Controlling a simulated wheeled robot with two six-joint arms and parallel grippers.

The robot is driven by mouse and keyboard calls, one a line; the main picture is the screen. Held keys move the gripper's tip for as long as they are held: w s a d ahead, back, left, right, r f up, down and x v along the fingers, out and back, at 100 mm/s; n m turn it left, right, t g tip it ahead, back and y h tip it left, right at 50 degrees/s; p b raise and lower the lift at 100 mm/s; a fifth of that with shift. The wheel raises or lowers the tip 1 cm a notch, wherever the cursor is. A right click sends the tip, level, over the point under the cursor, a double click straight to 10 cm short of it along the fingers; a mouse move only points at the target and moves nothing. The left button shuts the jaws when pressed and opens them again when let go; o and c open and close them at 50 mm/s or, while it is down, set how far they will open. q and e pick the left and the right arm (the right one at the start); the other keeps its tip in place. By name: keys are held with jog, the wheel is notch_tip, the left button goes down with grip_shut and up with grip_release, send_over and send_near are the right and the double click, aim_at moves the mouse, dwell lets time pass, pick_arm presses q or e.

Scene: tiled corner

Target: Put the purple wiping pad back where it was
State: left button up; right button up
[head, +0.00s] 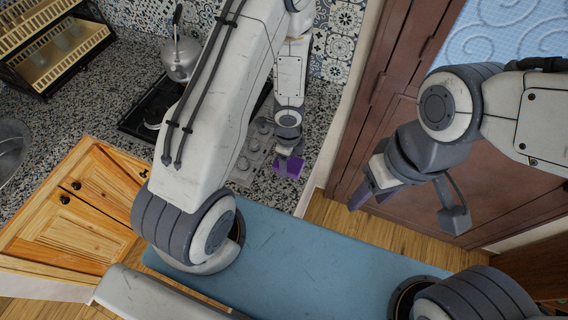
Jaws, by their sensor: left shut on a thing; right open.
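The purple wiping pad (289,167) is at the tip of my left gripper (287,152), near the front right end of the speckled stone counter. My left gripper is shut on the pad and points down; the fingers partly cover it. I cannot tell whether the pad touches the counter. My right gripper (409,208) is open and empty, over the floor to the right in front of the brown door.
A clear tray with round cups (250,155) lies on the counter left of the pad. A kettle (181,55) stands on the dark stove at the back. A wooden dish rack (50,45) is at the far left.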

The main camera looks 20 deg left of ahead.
pick_arm(q)
jog(key=shift+w+a+f+p, duration=0.15)
jog(key=shift+w+a+f, duration=0.2)
jog(key=shift+a, duration=0.15)
jog(key=shift+w+a+f+p, duration=0.15)
jog(key=shift+w+a+f, duration=0.15)
jog(key=shift+a, duration=0.2)
jog(key=shift+w+a+f, duration=0.1)
jog(key=shift+f, duration=0.05)
notch_tip(320, 180, down, 4)
jog(key=b, duration=0.4)
jog(key=shift+f, duration=0.15)
jog(key=shift+r, duration=0.2)
jog(key=o, duration=1.1)
jog(key=shift+o, duration=0.2)
